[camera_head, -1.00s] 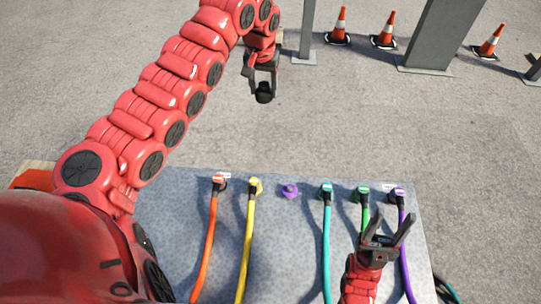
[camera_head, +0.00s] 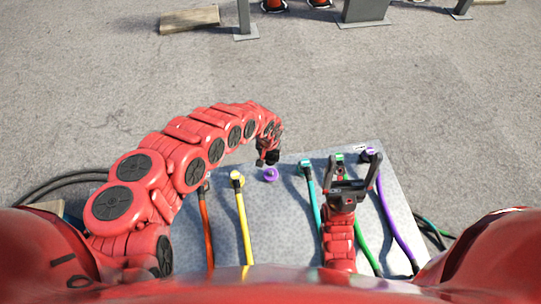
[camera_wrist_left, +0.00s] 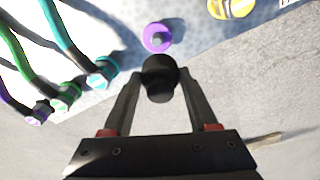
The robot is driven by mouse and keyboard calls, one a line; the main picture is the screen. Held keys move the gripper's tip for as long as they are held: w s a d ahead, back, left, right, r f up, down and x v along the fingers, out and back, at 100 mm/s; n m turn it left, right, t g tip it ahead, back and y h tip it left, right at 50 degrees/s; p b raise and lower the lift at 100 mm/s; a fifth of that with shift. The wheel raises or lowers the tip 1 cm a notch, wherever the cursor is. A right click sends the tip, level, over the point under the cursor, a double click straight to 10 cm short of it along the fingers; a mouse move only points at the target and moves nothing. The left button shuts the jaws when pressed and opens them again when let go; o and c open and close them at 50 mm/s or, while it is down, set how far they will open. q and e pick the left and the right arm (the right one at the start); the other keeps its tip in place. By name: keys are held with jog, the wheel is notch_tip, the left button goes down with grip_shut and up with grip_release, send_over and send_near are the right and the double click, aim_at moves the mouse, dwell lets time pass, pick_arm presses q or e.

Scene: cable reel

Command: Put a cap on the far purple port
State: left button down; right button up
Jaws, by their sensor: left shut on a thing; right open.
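The open purple port (camera_head: 270,174) sits on the grey panel between the yellow and teal cables. It also shows in the left wrist view (camera_wrist_left: 157,38), just past the cap. My left gripper (camera_head: 268,158) is shut on a black cap (camera_wrist_left: 160,77), held close to the purple port on its far side. In the left wrist view the cap and port appear apart or barely overlapping; I cannot tell whether they touch. My right gripper (camera_head: 350,190) is open and empty, above the green cable. Another purple port (camera_head: 370,153) at the far right has a purple cable plugged in.
The grey speckled panel (camera_head: 283,235) carries plugged orange (camera_head: 208,225), yellow (camera_head: 241,215), teal (camera_head: 312,195) and green cables (camera_head: 366,250). Posts and cones stand far back on the pavement. Bare ground lies beyond the panel's far edge.

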aim_at(271, 171)
pick_arm(q)
jog(key=shift+s+d+f, duration=0.15)
jog(key=shift+s+f, duration=0.15)
jog(key=shift+s, duration=0.05)
jog(key=shift+f, duration=0.2)
notch_tip(271, 171, down, 7)
jog(key=b, duration=0.6)
jog(key=shift+r, duration=0.2)
jog(key=shift+f+b, duration=0.85)
jog(key=shift+f, duration=0.05)
jog(key=shift+s+p, duration=0.15)
jog(key=shift+p, duration=0.3)
jog(key=shift+f, duration=0.3)
jog(key=shift+c, duration=0.5)
grip_release()
jog(key=shift+r, duration=0.2)
